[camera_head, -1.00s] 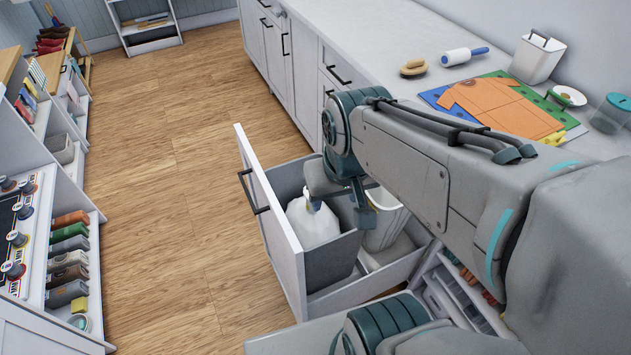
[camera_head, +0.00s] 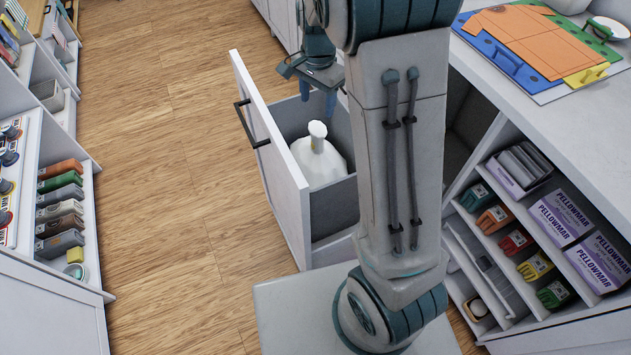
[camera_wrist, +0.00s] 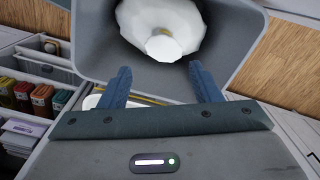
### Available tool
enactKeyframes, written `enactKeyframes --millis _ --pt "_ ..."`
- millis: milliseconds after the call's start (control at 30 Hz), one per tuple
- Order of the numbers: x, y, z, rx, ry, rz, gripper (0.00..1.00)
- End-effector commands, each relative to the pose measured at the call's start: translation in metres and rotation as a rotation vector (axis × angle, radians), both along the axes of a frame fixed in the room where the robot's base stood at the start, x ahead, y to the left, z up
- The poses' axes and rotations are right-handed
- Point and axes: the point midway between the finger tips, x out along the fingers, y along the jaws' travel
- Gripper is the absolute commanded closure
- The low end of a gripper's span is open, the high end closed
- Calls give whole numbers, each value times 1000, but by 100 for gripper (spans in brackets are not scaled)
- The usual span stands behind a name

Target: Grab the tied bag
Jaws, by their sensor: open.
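The tied bag (camera_head: 321,160) is white with a knotted top, and it sits in a grey bin (camera_head: 341,196) inside the pulled-out drawer. In the wrist view the bag (camera_wrist: 160,32) shows at the top, inside the bin, with its round knot toward me. My gripper (camera_head: 318,103) is above the far part of the bin, behind the knot in the head view. In the wrist view my gripper (camera_wrist: 165,80) has its two blue fingers apart with nothing between them. The fingers do not touch the bag.
The drawer's white front (camera_head: 272,150) stands out over the wooden floor (camera_head: 170,150). At right are open shelves with boxes (camera_head: 562,215) and a counter bearing an orange folded shirt (camera_head: 535,38). A shelf unit (camera_head: 60,200) stands at left, with clear floor between.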

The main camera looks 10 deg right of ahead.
Motion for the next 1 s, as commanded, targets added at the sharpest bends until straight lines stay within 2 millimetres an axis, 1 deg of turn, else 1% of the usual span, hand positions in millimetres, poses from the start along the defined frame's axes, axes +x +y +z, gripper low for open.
enactKeyframes --millis 33,167,400,500,600,767,833,1000 --pt "3 0 -7 -4 4 -14 42" --pt "6 0 -20 -8 9 -32 42" --pt "6 0 -68 -9 11 -30 42" --pt "6 0 -83 -9 10 -29 42" --pt "6 0 -92 -8 8 -29 42" --pt "7 -1 -99 -8 8 -29 42" --pt "8 -2 -105 -8 9 -29 42" --pt "11 -4 -131 -8 10 -29 42"
